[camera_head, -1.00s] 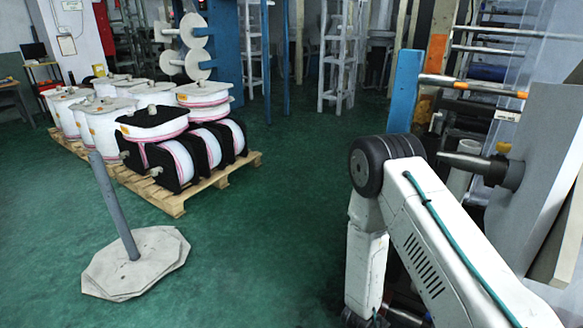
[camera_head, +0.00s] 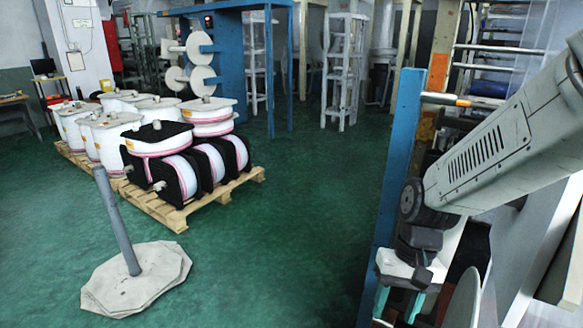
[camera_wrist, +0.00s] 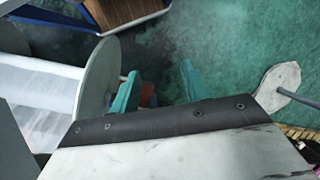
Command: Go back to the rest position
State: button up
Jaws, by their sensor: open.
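My gripper (camera_head: 398,308) hangs at the lower right of the head view, below my white forearm. In the wrist view its two teal fingers (camera_wrist: 158,90) stand apart with a gap between them, open, and I see nothing held there. A spool of white film (camera_wrist: 38,95) with a pale round flange (camera_wrist: 97,78) lies left of the fingers in the wrist view. The flange is close to the left finger; I cannot tell if they touch. A pale disc edge (camera_head: 464,300) also shows right of my gripper in the head view.
A wooden pallet (camera_head: 170,217) carries several white film rolls (camera_head: 110,138) at the left. A grey post (camera_head: 118,222) leans on a flat base (camera_head: 137,279). A blue upright (camera_head: 400,165) stands beside my arm. The green floor between is clear.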

jog(key=s+d+r+t+h, duration=0.1)
jog(key=s+d+r+t, duration=0.1)
jog(key=s+r, duration=0.3)
jog(key=s+d+r+n+t+h, duration=0.1)
jog(key=s+d+r, duration=0.4)
jog(key=r, duration=0.5)
jog(key=shift+s+r+t, duration=0.2)
jog(key=shift+s+t, duration=0.4)
jog(key=shift+s, duration=0.2)
